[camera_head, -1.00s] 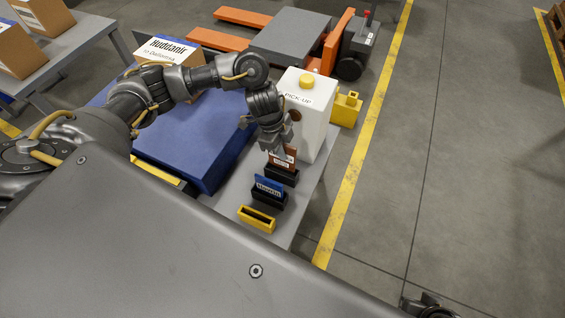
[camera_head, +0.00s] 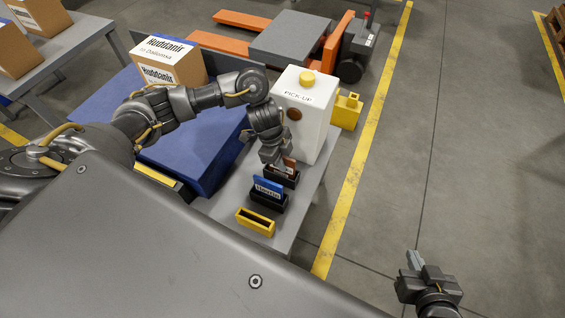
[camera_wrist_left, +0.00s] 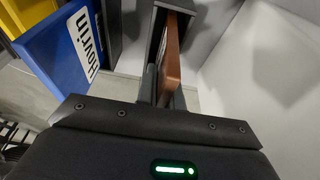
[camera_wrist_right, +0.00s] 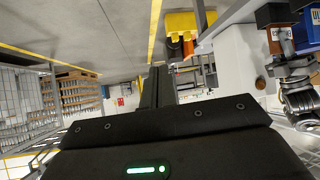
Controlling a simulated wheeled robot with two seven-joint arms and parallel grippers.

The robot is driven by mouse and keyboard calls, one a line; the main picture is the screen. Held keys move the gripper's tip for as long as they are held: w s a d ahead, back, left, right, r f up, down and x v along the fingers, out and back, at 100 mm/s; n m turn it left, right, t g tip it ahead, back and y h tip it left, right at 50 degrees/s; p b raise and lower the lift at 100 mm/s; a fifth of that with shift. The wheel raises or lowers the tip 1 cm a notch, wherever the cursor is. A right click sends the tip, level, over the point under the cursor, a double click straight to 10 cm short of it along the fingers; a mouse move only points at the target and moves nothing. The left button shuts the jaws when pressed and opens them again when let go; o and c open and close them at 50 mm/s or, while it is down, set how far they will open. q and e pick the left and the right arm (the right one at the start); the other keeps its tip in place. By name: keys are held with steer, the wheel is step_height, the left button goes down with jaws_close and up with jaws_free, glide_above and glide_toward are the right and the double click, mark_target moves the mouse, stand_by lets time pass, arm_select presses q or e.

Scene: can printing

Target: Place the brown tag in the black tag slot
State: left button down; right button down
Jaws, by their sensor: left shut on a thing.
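My left gripper (camera_head: 276,163) is low over the black tag slot (camera_head: 284,179) and shut on the brown tag (camera_head: 290,163). The tag is mostly hidden behind the fingers in the head view. In the left wrist view the brown tag (camera_wrist_left: 173,55) stands on edge between the fingers (camera_wrist_left: 160,88), its far end at or within the black slot (camera_wrist_left: 155,28). How deep it sits cannot be told. My right gripper (camera_head: 413,266) is empty at the lower right, over the floor. Its fingers (camera_wrist_right: 156,88) lie together in the right wrist view.
A blue tag (camera_head: 268,187) stands in a black holder just in front, and an empty yellow slot (camera_head: 255,223) is nearer still. The white PICK-UP box (camera_head: 306,115) stands close behind my left gripper. A blue platform (camera_head: 195,150) with a carton lies left.

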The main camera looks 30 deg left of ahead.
arm_select(q)
steer(key=shift+f, duration=0.15)
steer(key=c, duration=1.5)
jaws_free()
